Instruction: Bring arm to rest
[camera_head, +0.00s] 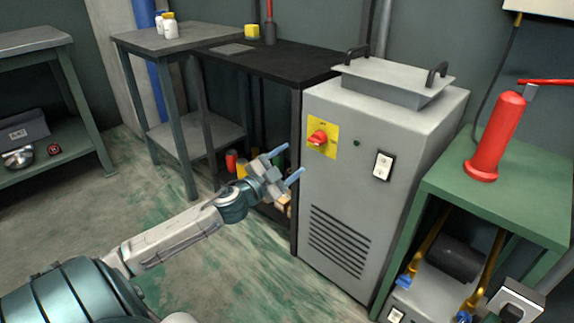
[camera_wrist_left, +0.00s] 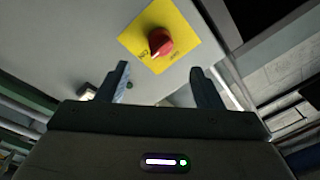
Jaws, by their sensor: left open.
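My left gripper (camera_head: 284,164) is open and empty in the head view. It is held in the air in front of the grey cabinet (camera_head: 342,210), at its left side and below the red knob. The red rotary knob on its yellow plate (camera_head: 318,137) is on the cabinet's front face. In the left wrist view my left gripper's two fingers (camera_wrist_left: 161,85) are spread apart with nothing between them. The red knob (camera_wrist_left: 159,41) shows beyond the fingertips, apart from them. My right gripper does not show in either view.
A green bench (camera_head: 505,195) with a red cylinder (camera_head: 497,138) stands at the right. A black table (camera_head: 270,60) and a grey table (camera_head: 165,40) stand behind. A shelf (camera_head: 45,165) is at the left. The floor (camera_head: 130,185) between is clear.

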